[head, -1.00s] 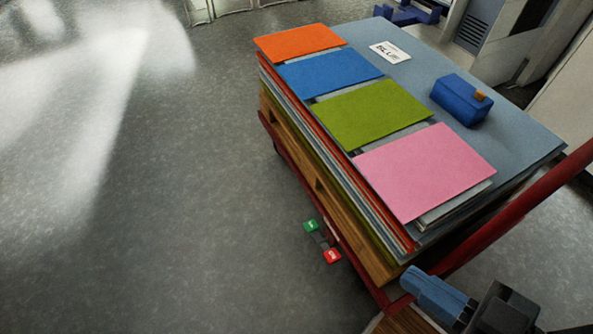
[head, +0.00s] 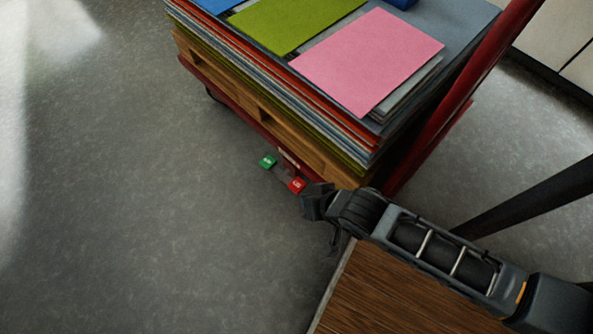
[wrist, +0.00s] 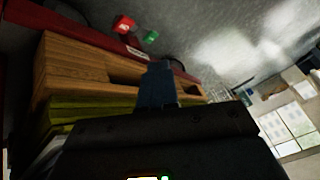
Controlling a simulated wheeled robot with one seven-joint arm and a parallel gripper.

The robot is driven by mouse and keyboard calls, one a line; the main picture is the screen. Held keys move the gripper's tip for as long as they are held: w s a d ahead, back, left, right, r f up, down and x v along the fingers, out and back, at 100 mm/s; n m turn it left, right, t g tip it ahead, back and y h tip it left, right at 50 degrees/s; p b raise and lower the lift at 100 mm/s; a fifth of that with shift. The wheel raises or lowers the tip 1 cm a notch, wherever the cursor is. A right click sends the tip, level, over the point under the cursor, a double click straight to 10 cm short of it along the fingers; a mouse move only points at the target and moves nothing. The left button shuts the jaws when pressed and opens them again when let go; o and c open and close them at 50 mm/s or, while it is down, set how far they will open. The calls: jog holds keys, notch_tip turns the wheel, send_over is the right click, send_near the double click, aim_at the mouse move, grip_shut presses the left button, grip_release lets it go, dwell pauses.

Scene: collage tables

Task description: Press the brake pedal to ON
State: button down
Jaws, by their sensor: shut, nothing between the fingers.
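The brake pedal is a small rocker low at the cart's side edge, with a green pad (head: 267,161) and a red pad (head: 297,185) at its two ends. The white lettering on the pads is too small to read surely. The wrist view also shows the red pad (wrist: 124,24) and the green pad (wrist: 151,37). My gripper (head: 309,203) is shut and empty, just right of and below the red pad in the head view; I cannot tell whether it touches it. In the wrist view my gripper (wrist: 158,68) points toward the pedal, with a gap in the picture.
The red cart (head: 222,97) carries a wooden pallet (head: 225,78) and stacked coloured boards, with a pink sheet (head: 368,60) on top. Its red handle (head: 470,85) rises at the right. A wooden surface (head: 400,295) lies under my arm. The grey floor (head: 120,220) at left is clear.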

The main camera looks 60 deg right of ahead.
jog(key=w+d+f+m+g+b, duration=0.5)
jog(key=w+f, duration=0.3)
jog(key=f, duration=0.3)
jog(key=m+g+b, duration=0.3)
jog(key=m+b, duration=0.1)
jog(key=m, duration=0.3)
send_over(299, 183)
jog(key=w+a, duration=0.3)
jog(key=shift+w+f+h, duration=0.1)
jog(key=shift+f+h, duration=0.3)
jog(key=shift+f, duration=0.65)
jog(key=b+x, duration=0.2)
jog(key=x, duration=0.2)
jog(key=b+x, duration=0.2)
jog(key=x, duration=0.2)
jog(key=b+x, duration=0.2)
jog(key=x, duration=0.3)
jog(key=shift+s+a, duration=0.35)
jog(key=shift+s+f, duration=0.1)
jog(key=shift+f, duration=0.35)
jog(key=shift+s+f, duration=0.1)
